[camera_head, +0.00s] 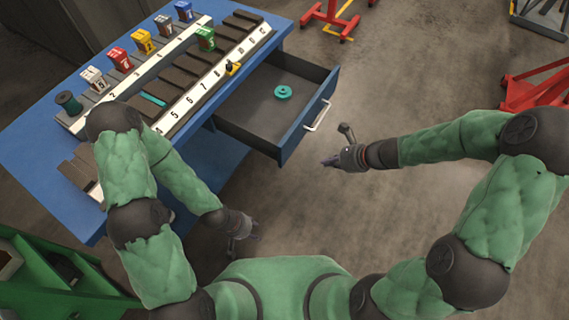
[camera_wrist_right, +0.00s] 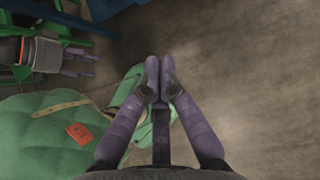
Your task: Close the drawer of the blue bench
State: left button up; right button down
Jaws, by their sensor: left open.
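The blue bench (camera_head: 80,222) stands at the left in the head view, with its drawer (camera_head: 292,142) pulled out to the right. The drawer has a light bar handle (camera_head: 317,116) on its front, and a teal round part (camera_head: 283,92) lies inside. My right gripper (camera_head: 331,161) is just outside the drawer front, below and right of the handle, apart from it. In the right wrist view its purple fingertips (camera_wrist_right: 160,72) are together with nothing visible between them. My left gripper (camera_head: 248,234) is low, below the drawer and near my body; its spread fingers show in the right wrist view (camera_wrist_right: 82,64).
The bench top holds several numbered coloured blocks (camera_head: 143,41), a dark green spool (camera_head: 68,101) and slotted racks. A green stand (camera_head: 75,285) is at the lower left. Red stands (camera_head: 330,17) are at the back and right.

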jog(key=w+m, duration=0.1)
jog(key=b, duration=0.6)
send_near(288, 153)
notch_tip(288, 153, down, 5)
jog(key=w+a, duration=0.1)
jog(key=a, duration=0.1)
jog(key=shift+w+a+t, duration=0.3)
jog(key=shift+w+a, duration=0.1)
jog(key=shift+a, duration=0.05)
pick_arm(q)
notch_tip(288, 153, down, 7)
jog(key=shift+a, duration=0.2)
pick_arm(e)
jog(key=shift+r, duration=0.1)
pick_arm(q)
jog(key=shift+s, duration=0.1)
pick_arm(e)
jog(key=shift+a, duration=0.15)
